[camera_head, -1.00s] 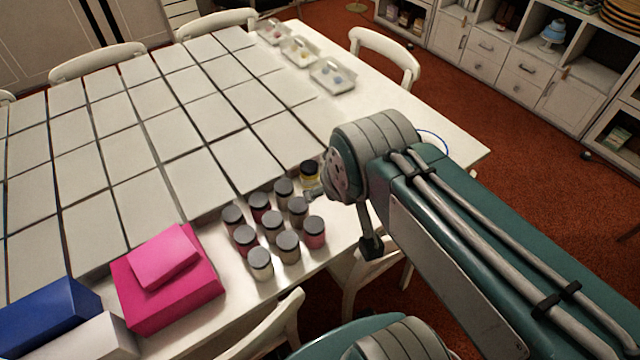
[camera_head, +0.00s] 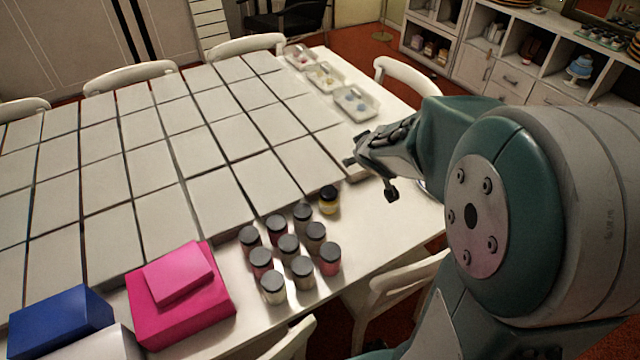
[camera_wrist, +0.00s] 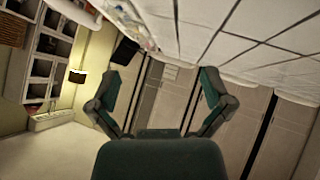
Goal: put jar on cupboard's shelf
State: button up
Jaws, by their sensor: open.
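Several small jars with dark lids stand upright in a cluster on the white table's near edge. They include pink, brown and pale jars, such as a pink jar (camera_head: 330,259) and a pale jar (camera_head: 273,288). A yellow jar (camera_head: 328,200) stands at the cluster's far end. My gripper (camera_head: 368,177) is open and empty, up and to the right of the yellow jar, apart from it. Its spread fingers (camera_wrist: 162,92) have nothing between them in the wrist view. The white cupboard (camera_head: 471,66) with open shelves is at the back right; it seems to show tilted in the wrist view (camera_wrist: 44,65).
Many white square boxes (camera_head: 215,200) cover the table's middle. Pink boxes (camera_head: 200,315) and a blue box (camera_head: 60,322) sit at front left. Small trays (camera_head: 356,103) line the far right edge. White chairs (camera_head: 407,72) surround the table. Red floor lies between table and cupboard.

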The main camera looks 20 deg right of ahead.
notch_tip(320, 180, down, 8)
jog(key=w+n+y, duration=0.2)
jog(key=w+y, duration=0.1)
jog(key=n+g+y, duration=0.1)
jog(key=g+y, duration=0.1)
jog(key=y, duration=0.1)
send_near(333, 196)
jog(key=w+f, duration=0.1)
jog(key=f, duration=0.1)
jog(key=x, duration=0.5)
jog(key=shift+w+a, duration=0.25)
jog(key=shift+a, duration=0.1)
jog(key=x, duration=0.5)
jog(key=shift+w+d+f, duration=0.1)
jog(key=shift+w+f, duration=0.15)
jog(key=shift+f, duration=0.05)
jog(key=c, duration=1.1)
